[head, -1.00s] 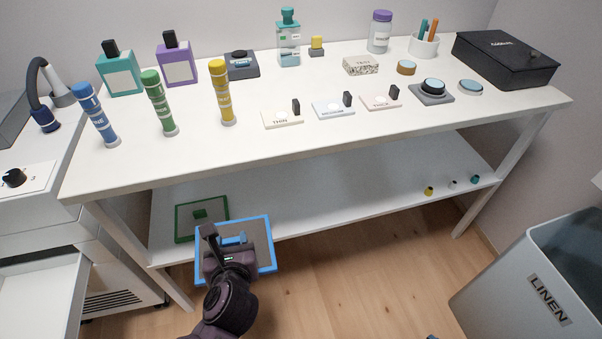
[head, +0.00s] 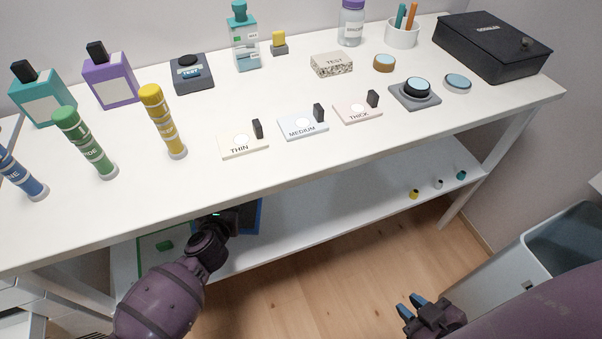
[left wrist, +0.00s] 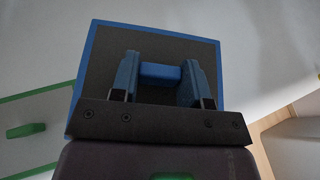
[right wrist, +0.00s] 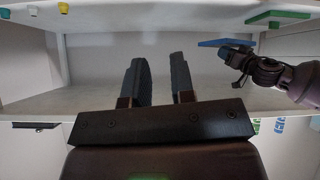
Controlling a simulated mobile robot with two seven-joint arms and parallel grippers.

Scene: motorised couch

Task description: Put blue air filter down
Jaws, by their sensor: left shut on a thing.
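The blue air filter is a dark grey square panel with a blue frame (left wrist: 150,30) and a blue handle. My left gripper (left wrist: 160,80) is shut on the handle, one finger on each side. In the head view, my left gripper (head: 232,222) is under the tabletop at the lower shelf (head: 300,215). The tabletop and gripper hide much of the blue filter (head: 255,215). The right wrist view shows the blue filter (right wrist: 224,42) edge-on; I cannot tell whether it touches the shelf. My right gripper (head: 413,304) is open and empty in front of the shelf.
A green-framed filter (head: 165,246) lies on the shelf, left of the blue one. Small yellow, white and teal pieces (head: 438,184) stand at the shelf's right end. The shelf between is clear. The tabletop (head: 210,185) overhangs. A linen bin (head: 540,265) stands right.

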